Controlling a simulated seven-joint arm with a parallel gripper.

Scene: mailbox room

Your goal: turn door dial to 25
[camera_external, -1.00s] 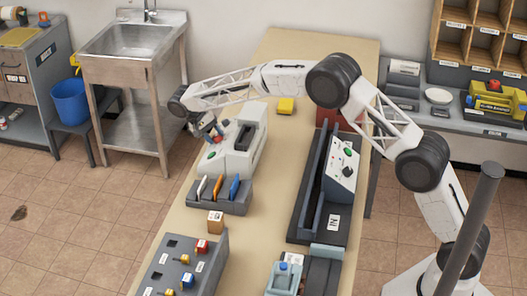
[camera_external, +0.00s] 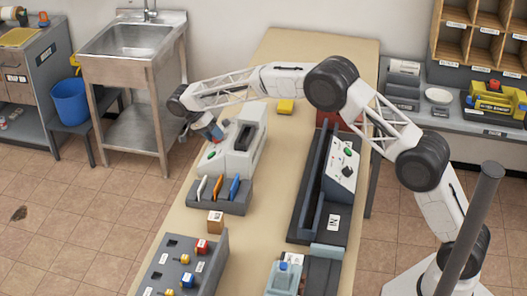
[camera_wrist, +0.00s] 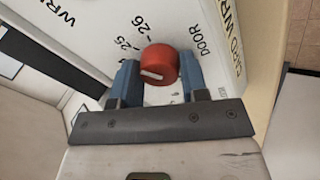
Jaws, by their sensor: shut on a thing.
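The red door dial (camera_wrist: 163,62) sits on the white panel of the card writer (camera_external: 245,150), with "DOOR" printed to its right in the wrist view. A white pointer line on the dial's face lies toward its lower left. The printed "25" and "26" are at the upper left of the dial. The pointer does not visibly line up with the "25"; its exact reading is hard to tell. My gripper (camera_wrist: 159,73) has its two blue fingers on either side of the dial, shut on it. In the external view my gripper (camera_external: 214,132) is at the machine's left front, and the dial is hidden.
A grey rack (camera_external: 219,196) with several coloured cards stands in front of the card writer. A yellow block (camera_external: 286,106) lies behind it. A dark-grey unit with a white control panel (camera_external: 342,165) stands to the right. Bare table lies between them.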

